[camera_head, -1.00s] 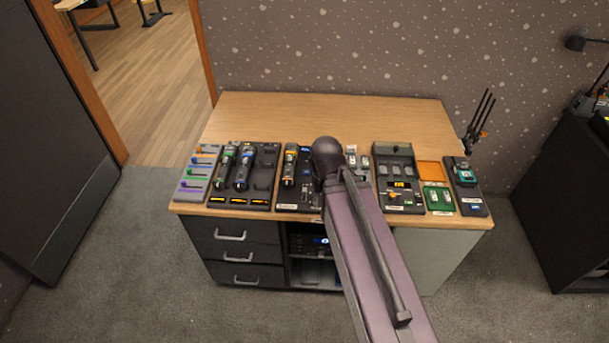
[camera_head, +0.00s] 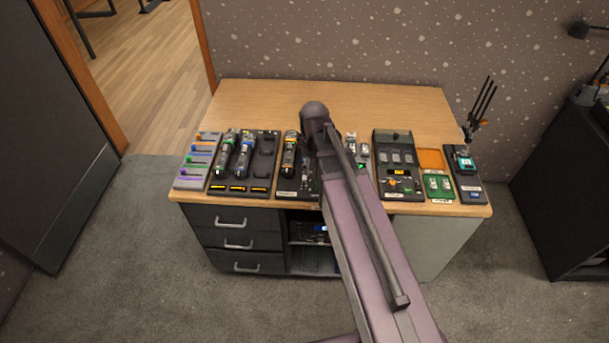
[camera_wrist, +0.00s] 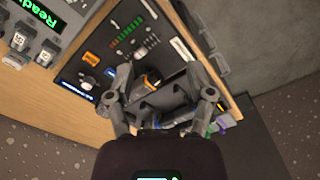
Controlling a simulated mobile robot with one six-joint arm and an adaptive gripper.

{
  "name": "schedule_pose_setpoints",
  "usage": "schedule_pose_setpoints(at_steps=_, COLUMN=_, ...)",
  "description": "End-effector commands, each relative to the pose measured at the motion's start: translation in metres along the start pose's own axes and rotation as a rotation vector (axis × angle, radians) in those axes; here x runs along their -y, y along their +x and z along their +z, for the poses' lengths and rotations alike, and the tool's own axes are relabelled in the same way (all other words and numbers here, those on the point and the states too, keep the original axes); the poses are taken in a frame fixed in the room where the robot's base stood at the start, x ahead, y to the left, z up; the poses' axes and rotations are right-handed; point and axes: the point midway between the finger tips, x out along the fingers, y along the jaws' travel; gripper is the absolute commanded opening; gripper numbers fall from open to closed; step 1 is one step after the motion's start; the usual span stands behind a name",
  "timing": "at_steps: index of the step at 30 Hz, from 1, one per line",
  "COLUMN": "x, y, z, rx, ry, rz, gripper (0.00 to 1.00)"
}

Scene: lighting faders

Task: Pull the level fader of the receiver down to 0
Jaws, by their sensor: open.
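The receiver appears to be the black panel (camera_wrist: 112,62) under my gripper in the wrist view. It carries a row of green lights (camera_wrist: 130,30), an orange patch (camera_wrist: 92,58), a pale knob (camera_wrist: 90,86) and a small blue display. In the head view its left part (camera_head: 309,178) shows beside my arm, and the rest is covered. I cannot clearly pick out the level fader; small raised parts show near the lights. My gripper (camera_wrist: 166,92) is open over the panel's near part in the wrist view, its fingers spread. Contact cannot be told. My arm hides it in the head view.
A grey panel of coloured sliders (camera_head: 196,160) and a dock with handheld microphones (camera_head: 243,160) stand on the left of the wooden desk (camera_head: 390,97). A dark console (camera_head: 398,188), green tray (camera_head: 437,186) and dark unit (camera_head: 467,178) stand right. The desk's back strip is clear.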

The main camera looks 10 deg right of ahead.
Motion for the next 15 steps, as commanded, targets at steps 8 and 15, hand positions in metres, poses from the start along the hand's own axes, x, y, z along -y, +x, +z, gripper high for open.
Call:
schedule_pose_setpoints(at_steps=8, x=-0.030, y=-0.001, z=-0.047, rx=0.000, ry=-0.390, rz=0.000, gripper=0.69)
schedule_pose_setpoints(at_steps=15, x=-0.042, y=-0.001, z=-0.067, rx=-0.001, ry=-0.594, rz=0.000, gripper=0.69)
